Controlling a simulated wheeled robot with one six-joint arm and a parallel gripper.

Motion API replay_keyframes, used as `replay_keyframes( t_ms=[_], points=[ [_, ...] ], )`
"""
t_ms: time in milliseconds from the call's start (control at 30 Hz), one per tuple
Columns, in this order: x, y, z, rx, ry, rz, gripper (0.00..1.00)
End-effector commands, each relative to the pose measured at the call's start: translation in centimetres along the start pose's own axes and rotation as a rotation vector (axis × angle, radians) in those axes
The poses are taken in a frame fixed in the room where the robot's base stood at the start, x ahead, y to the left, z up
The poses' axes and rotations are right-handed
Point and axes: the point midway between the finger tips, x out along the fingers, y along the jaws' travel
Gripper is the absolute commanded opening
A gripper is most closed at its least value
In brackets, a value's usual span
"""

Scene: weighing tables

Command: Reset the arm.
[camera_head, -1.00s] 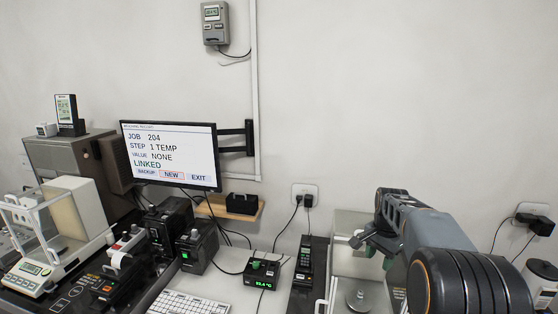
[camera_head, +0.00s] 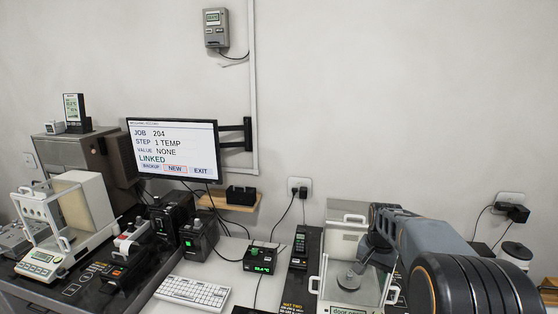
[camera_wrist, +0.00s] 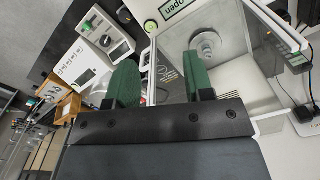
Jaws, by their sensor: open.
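My arm reaches in from the right side of the head view, over the right-hand glass-walled balance (camera_head: 334,265). The gripper's fingertips are hidden there behind the arm. In the wrist view my gripper (camera_wrist: 161,85) shows two green fingers spread apart with nothing between them. The balance, with a round metal pan (camera_wrist: 206,43) inside, lies just beyond the right finger. A label reading "open" (camera_wrist: 182,8) shows on the balance's edge.
A monitor (camera_head: 173,150) reads JOB 204, STEP 1 TEMP, VALUE NONE, LINKED. A keyboard (camera_head: 192,292) and a small black box with a green display (camera_head: 261,266) are left of the balance. Another glass-walled balance (camera_head: 42,262) stands at far left. The wall above is mostly clear.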

Motion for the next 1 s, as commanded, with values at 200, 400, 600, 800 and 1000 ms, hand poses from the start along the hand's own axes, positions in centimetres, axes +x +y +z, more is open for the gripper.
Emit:
replay_keyframes(
  t_ms=[200,400,600,800,1000],
  points=[
    [1.5,1.0,4.9,-0.204,0.035,-0.014,0.48],
    [3.3,2.3,11.2,-0.422,0.104,-0.034,0.48],
    [5.9,3.9,17.7,-0.59,0.201,-0.062,0.48],
    [6.8,4.6,20.8,-0.635,0.275,-0.091,0.48],
    [6.2,4.4,21.2,-0.655,0.329,-0.113,0.48]
  ],
)
